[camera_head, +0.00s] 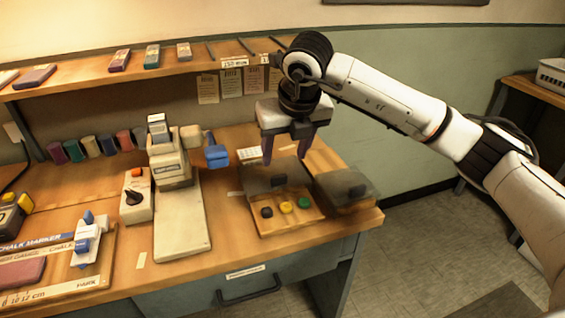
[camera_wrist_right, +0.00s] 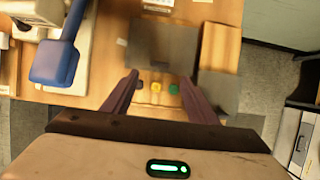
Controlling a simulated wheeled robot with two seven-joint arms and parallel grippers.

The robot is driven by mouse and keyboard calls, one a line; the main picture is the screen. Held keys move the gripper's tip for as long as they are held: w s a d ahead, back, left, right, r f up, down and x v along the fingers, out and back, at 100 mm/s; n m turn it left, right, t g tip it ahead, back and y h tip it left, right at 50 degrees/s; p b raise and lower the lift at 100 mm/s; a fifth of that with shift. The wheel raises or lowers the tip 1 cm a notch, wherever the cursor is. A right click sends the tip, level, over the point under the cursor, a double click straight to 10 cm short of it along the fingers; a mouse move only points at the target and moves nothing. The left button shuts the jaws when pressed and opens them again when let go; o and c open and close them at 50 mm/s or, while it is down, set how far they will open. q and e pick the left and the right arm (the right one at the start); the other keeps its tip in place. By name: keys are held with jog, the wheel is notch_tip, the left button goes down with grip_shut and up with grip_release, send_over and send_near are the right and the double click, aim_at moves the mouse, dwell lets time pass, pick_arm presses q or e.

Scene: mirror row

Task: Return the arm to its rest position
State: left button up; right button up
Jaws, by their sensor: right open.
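My right arm (camera_head: 385,98) reaches in from the right in the head view, with its elbow out over the floor. My right gripper (camera_head: 287,150) hangs fingers down above the right part of the workbench. Its two dark purple fingers are apart with nothing between them. In the wrist view the right gripper (camera_wrist_right: 158,92) also shows open and empty. Below it is a wooden box (camera_head: 290,222) with a dark, see-through lid (camera_head: 272,178) and black, yellow and green round pieces in front. My left gripper is in neither view.
A machine with a blue handle (camera_head: 216,156) stands left of the gripper, its pale base (camera_head: 182,225) in front. A second lidded box (camera_head: 345,188) sits at the bench's right end. A shelf (camera_head: 150,72) runs along the wall. Open floor (camera_head: 425,235) lies right of the bench.

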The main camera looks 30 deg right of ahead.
jog(key=shift+s+r, duration=0.15)
jog(key=shift+r, duration=0.15)
